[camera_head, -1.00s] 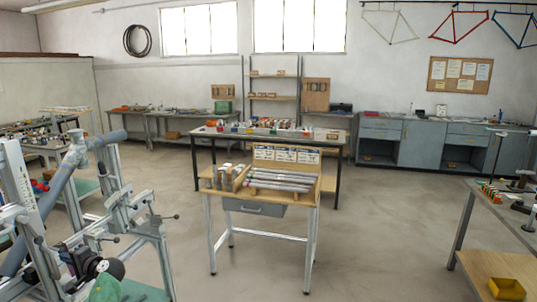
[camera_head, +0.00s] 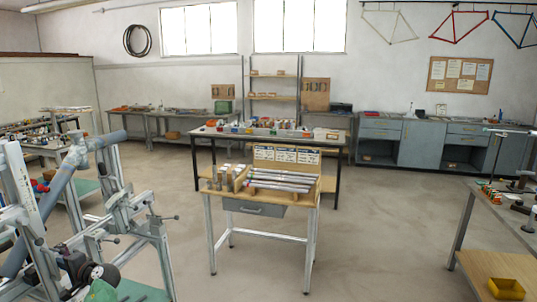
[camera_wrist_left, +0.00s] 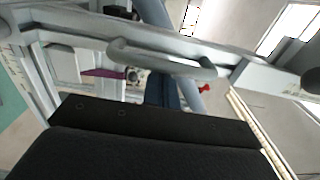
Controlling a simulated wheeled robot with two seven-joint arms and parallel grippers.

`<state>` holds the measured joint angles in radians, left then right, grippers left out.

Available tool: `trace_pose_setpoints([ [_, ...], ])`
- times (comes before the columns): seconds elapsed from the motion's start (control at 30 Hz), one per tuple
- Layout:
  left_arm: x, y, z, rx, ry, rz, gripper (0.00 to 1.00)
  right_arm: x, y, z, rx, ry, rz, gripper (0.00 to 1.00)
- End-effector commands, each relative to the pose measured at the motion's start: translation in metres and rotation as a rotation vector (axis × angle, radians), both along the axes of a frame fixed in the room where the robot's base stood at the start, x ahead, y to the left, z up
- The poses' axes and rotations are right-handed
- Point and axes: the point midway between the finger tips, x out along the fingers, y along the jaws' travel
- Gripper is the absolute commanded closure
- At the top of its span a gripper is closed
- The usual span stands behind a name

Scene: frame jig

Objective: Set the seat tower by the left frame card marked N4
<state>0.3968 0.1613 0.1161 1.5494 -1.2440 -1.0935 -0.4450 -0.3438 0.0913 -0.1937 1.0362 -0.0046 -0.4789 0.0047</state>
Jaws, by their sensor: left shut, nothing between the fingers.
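The frame jig (camera_head: 110,205) stands at the left, with pale metal uprights, clamps and blue-grey tubes (camera_head: 52,200). A tall slanted upright (camera_head: 18,190) at the far left looks like the seat tower, but I cannot be sure. Several white cards (camera_head: 287,155) stand on the small middle bench; their marks are too small to read. My left gripper (camera_head: 75,262) is low at the jig, partly hidden among its parts, shut and empty. Its black body (camera_wrist_left: 150,130) fills the bottom of the left wrist view, below a grey curved handle (camera_wrist_left: 160,60). My right gripper is out of view.
The small wooden-topped bench (camera_head: 230,192) holds metal tubes (camera_head: 280,180) and upright pieces. A workbench (camera_head: 470,225) with a yellow bin (camera_head: 506,288) stands at right. Grey floor is open between them.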

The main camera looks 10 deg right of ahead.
Motion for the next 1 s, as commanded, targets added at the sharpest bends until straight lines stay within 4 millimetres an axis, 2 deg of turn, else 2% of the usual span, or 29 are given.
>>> trace_pose_setpoints([
  [1.0,-0.039,0.016,0.001,0.001,-0.001,0.002,1.0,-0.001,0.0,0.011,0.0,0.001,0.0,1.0],
])
